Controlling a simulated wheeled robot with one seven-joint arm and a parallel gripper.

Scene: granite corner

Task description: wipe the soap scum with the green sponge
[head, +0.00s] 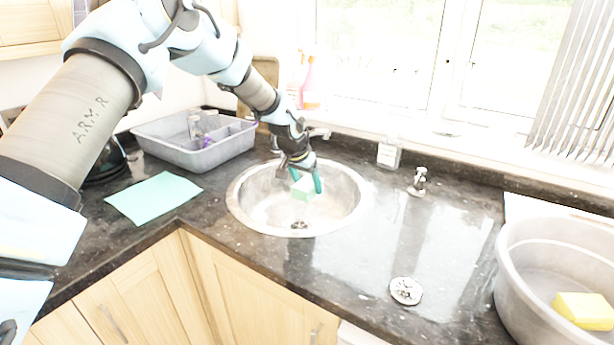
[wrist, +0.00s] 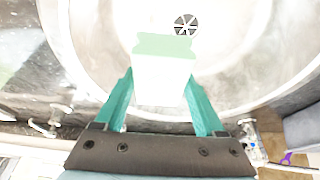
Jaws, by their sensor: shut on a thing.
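The green sponge (head: 303,188) is between the teal fingers of my gripper (head: 305,182), over the round steel sink (head: 250,213) in the head view. In the wrist view my gripper (wrist: 160,108) is shut on the sponge (wrist: 163,75), whose pale body and green end point toward the sink's drain (wrist: 186,24). The sponge is inside the basin's outline; I cannot tell if it touches the steel. Pale marks show on the basin, but glare keeps me from telling soap scum from reflections.
A grey divided tub (head: 172,148) and a mint cloth (head: 155,198) lie left of the sink. A tap stands behind it. A grey basin (head: 545,232) with a yellow sponge (head: 584,310) is at right. The wet-looking counter between is mostly clear, with a metal strainer (head: 406,291).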

